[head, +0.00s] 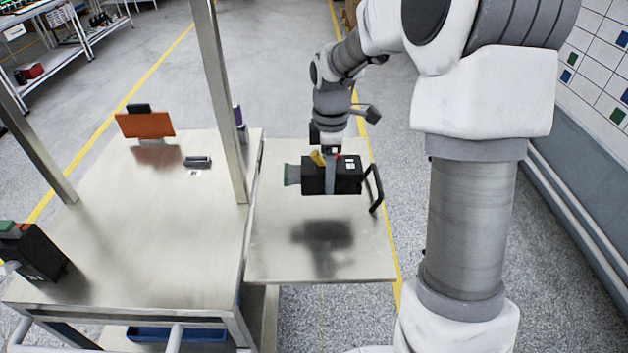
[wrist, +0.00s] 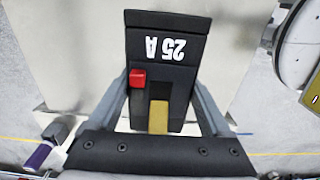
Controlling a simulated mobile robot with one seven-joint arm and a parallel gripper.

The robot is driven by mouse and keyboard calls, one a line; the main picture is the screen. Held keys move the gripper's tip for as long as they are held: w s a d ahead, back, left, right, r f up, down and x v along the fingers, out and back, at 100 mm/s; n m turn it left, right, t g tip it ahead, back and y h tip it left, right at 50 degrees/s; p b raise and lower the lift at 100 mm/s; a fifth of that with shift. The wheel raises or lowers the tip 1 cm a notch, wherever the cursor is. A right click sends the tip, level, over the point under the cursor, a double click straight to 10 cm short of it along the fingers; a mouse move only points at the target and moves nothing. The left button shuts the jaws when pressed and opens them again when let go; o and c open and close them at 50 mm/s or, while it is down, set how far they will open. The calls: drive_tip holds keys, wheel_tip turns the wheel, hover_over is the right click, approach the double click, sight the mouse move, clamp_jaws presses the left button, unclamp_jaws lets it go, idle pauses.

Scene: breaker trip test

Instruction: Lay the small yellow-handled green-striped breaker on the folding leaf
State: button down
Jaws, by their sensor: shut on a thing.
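A black breaker (head: 345,177) with a yellow handle, a red button and a white "25 A" mark is held in my gripper (head: 330,172). A grey-green part shows at its left end in the head view. The breaker also shows in the wrist view (wrist: 165,65), with the two fingers of my gripper (wrist: 163,95) closed on either side of it. The folding leaf (head: 285,255) is a bare metal surface at the right of the bench. The breaker hangs above the leaf, and its shadow falls on the leaf, apart from it.
The metal bench (head: 150,240) adjoins the leaf on the left, with an upright post (head: 222,100) near the join. An orange panel (head: 145,125), a small grey part (head: 197,162) and a black, green-topped device (head: 35,255) stand on it. A black bar (head: 375,188) rises at the leaf's right edge.

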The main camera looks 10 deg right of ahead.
drive_tip(key=w+f, duration=0.1)
drive_tip(key=w+a+f, duration=0.1)
drive_tip(key=w, duration=0.1)
drive_tip(key=w+a+f, duration=0.1)
drive_tip(key=w, duration=0.1)
drive_tip(key=shift+w+f+p, duration=0.25)
drive_tip(key=shift+p, duration=0.05)
drive_tip(key=shift+f, duration=1.95)
drive_tip(key=shift+f, duration=0.1)
unclamp_jaws()
drive_tip(key=shift+f, duration=0.1)
